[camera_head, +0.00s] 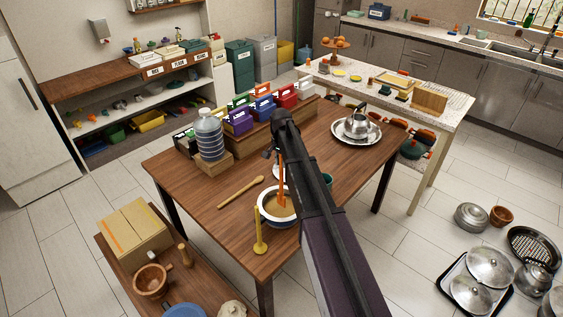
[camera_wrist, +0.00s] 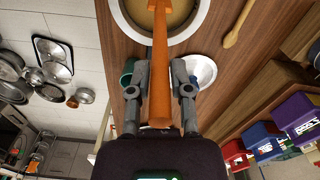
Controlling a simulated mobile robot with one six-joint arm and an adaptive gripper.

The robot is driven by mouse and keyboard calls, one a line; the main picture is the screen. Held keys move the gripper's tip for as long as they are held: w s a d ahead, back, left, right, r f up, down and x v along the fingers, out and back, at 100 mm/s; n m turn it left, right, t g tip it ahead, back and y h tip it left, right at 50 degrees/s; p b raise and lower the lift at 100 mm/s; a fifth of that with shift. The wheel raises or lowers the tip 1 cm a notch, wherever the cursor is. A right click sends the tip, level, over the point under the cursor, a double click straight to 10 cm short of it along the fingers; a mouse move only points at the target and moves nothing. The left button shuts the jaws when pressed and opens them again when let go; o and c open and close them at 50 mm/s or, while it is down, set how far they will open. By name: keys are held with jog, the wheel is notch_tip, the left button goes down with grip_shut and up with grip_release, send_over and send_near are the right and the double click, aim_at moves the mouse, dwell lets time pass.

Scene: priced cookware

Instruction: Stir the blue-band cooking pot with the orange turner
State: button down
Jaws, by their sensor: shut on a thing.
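The cooking pot (camera_head: 262,211) stands on the near part of the wooden table, holding brown contents. Its pale rim also shows at the top of the wrist view (camera_wrist: 119,18). My arm hides the pot's right side and most of the gripper.
A yellow upright holder (camera_head: 260,236) stands close in front of the pot. A wooden spoon (camera_head: 240,191) lies left of it. A white bowl (camera_wrist: 201,72) is near my gripper.

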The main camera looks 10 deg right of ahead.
jog(key=shift+r+p, duration=1.45)
jog(key=shift+r, duration=0.3)
notch_tip(320, 180, up, 5)
jog(key=p, duration=0.5)
jog(key=shift+f, duration=0.1)
notch_tip(320, 180, down, 12)
jog(key=b, duration=1.2)
jog(key=shift+f, duration=0.2)
jog(key=shift+r, duration=0.1)
